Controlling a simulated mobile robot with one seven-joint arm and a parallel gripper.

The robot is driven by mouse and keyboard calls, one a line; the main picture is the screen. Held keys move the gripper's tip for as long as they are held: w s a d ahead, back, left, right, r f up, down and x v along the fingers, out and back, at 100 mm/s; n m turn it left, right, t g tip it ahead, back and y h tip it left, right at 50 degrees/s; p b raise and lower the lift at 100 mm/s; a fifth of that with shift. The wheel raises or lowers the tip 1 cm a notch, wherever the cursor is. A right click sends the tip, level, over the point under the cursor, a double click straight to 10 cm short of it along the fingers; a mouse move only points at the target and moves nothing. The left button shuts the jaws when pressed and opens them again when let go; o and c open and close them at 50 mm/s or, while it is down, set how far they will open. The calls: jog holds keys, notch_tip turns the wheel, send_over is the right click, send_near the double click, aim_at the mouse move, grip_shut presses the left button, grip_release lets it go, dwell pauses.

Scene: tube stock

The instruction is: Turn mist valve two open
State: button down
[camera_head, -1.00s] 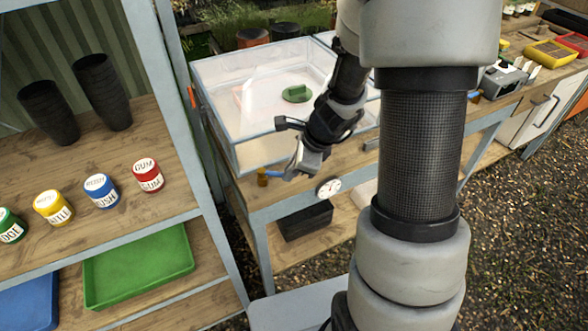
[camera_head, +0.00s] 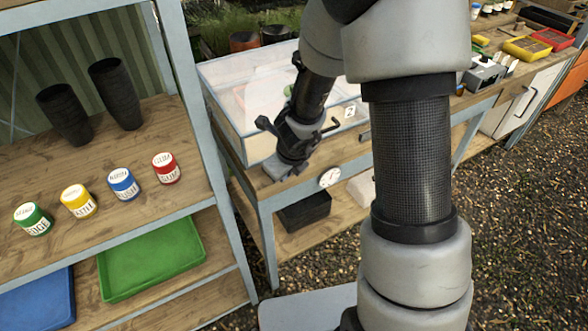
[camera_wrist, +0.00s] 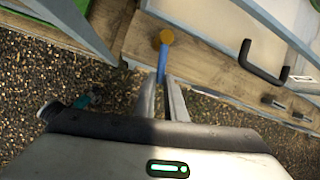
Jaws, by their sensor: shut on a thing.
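The mist valve shows in the wrist view as a round brass body (camera_wrist: 166,37) with a blue lever (camera_wrist: 161,65), against the wooden bench. My gripper (camera_wrist: 161,88) has its fingers on either side of the lever's end and is shut on it. In the head view my gripper (camera_head: 284,170) is at the bench's front edge, below the clear-walled box (camera_head: 232,118); my gripper and wrist hide the valve there. A white tag with the number 2 (camera_head: 349,111) is on the box's front, right of my wrist.
A round white dial (camera_head: 329,177) is on the bench front, right of my gripper. A black handle (camera_wrist: 268,72) sticks out right of the valve in the wrist view. A shelf (camera_head: 130,235) with several labelled jars stands close on the left. Gravel ground is clear at right.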

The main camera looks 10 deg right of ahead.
jog(key=shift+s+a+m+h+p, duration=0.2)
jog(key=shift+a+m+h, duration=0.15)
jog(key=shift+m, duration=0.25)
jog(key=shift+s+a+m+h+p, duration=0.15)
jog(key=shift+a+m+h, duration=0.1)
jog(key=shift+a+m, duration=0.3)
jog(key=shift+w, duration=0.1)
jog(key=c, duration=1.8)
grip_release()
jog(key=shift+r, duration=0.1)
jog(key=d+p+v, duration=0.1)
jog(key=p+v, duration=0.9)
jog(key=v, duration=0.7)
jog(key=shift+a, duration=0.45)
jog(key=shift+r, duration=0.1)
